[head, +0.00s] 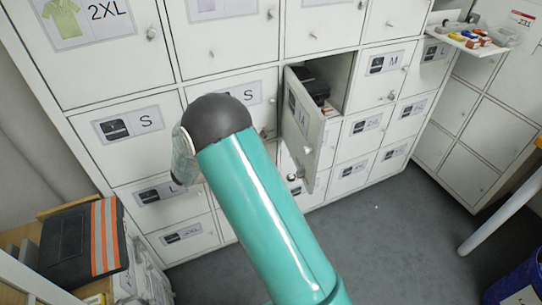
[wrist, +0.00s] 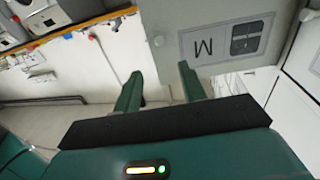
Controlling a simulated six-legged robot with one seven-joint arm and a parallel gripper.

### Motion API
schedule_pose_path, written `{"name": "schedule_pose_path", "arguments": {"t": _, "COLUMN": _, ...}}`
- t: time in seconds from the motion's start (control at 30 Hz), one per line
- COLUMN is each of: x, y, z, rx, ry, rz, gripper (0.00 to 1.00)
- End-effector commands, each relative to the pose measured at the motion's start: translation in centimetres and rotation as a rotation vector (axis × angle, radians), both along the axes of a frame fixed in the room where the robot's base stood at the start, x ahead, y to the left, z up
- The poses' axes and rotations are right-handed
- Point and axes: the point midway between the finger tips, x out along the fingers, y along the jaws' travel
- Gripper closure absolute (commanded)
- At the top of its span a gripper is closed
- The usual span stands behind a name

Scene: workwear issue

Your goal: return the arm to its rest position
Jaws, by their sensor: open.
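My teal arm with its dark grey joint reaches up the middle of the head view, in front of a bank of white lockers (head: 235,55). My gripper (wrist: 160,88) shows in the wrist view, its two green fingers apart with nothing between them. I cannot make out the fingers in the head view. A grey-white locker door (wrist: 210,20) with a label marked M is just beyond the fingers in the wrist view. I cannot tell whether they touch it.
One locker door (head: 300,125) stands open right of my arm, with dark items (head: 315,85) inside its compartment. A dark folded garment with orange stripes (head: 85,240) lies at lower left. A shelf of small coloured items (head: 470,38) is at upper right.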

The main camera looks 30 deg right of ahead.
Motion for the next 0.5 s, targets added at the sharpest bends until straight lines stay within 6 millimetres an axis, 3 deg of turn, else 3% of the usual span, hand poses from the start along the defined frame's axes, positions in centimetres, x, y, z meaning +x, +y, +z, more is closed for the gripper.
{"name": "schedule_pose_path", "arguments": {"t": 0.5, "x": 0.15, "y": 0.60, "z": 0.03, "rx": -0.001, "ry": 0.000, "rz": 0.000, "gripper": 0.59}}
